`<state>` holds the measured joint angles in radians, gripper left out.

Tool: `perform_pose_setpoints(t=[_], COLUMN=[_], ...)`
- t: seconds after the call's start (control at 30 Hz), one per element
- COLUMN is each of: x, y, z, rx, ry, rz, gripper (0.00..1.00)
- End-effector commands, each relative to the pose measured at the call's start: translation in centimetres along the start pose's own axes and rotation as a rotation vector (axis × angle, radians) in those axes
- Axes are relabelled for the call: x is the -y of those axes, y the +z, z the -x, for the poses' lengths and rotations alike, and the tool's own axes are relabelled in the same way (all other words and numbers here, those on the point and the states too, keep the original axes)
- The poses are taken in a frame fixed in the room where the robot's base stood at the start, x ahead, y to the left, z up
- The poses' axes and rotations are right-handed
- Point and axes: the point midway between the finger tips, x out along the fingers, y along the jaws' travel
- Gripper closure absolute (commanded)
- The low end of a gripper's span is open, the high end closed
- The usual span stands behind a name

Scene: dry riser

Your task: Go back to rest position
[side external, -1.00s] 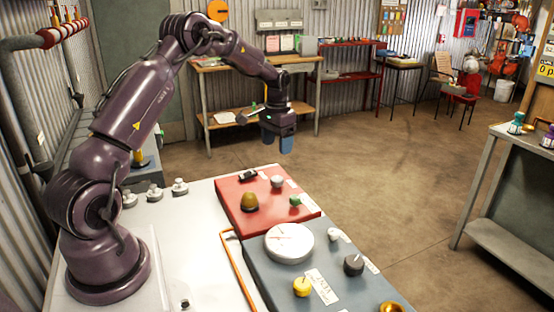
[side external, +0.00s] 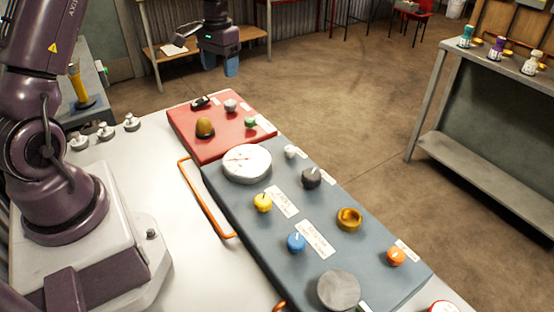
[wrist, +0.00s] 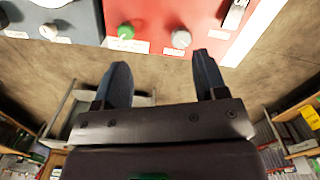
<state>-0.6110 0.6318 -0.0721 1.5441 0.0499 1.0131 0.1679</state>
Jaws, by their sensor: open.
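My gripper (side external: 220,66) hangs with its blue fingers pointing down, above and beyond the far end of the panel in the side view. In the wrist view my gripper (wrist: 160,85) shows two fingers well apart with nothing between them. It touches nothing. The panel has a red section (side external: 188,138) at the far end and a blue-grey section (side external: 235,200) nearer the camera. A green knob (side external: 251,123) and a grey knob (side external: 230,106) on the red section also show in the wrist view, as a green knob (wrist: 126,31) and a grey knob (wrist: 181,39).
The panel carries a white gauge (side external: 247,164), a brass dome (side external: 205,127), and yellow (side external: 263,202), blue (side external: 296,242) and orange (side external: 396,256) knobs. An orange handle (side external: 205,200) runs along its left edge. A shelf (side external: 480,170) stands at right. Open floor lies between.

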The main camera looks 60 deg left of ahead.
Motion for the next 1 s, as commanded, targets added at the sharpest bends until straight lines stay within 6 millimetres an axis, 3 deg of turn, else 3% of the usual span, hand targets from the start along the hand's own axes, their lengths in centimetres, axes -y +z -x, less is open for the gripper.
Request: perform_pose_setpoints(t=[0.1, 0.33, 0.5, 0.7, 0.83, 1.0], x=[-3.1, -8.7, -11.9, -14.2, -15.1, -15.9], y=[3.1, 10.5, 16.6, 22.9, 25.5, 26.6], z=[3.2, 8.4, 10.7, 11.8, 12.4, 13.8], rx=[-0.034, -0.136, -0.232, -0.362, -0.439, -0.522], ry=[-0.014, -0.029, -0.02, 0.016, 0.042, 0.068], rz=[-0.014, -0.065, -0.124, -0.22, -0.285, -0.339], gripper=[0.34, 0.34, 0.34, 0.34, 0.34, 0.34])
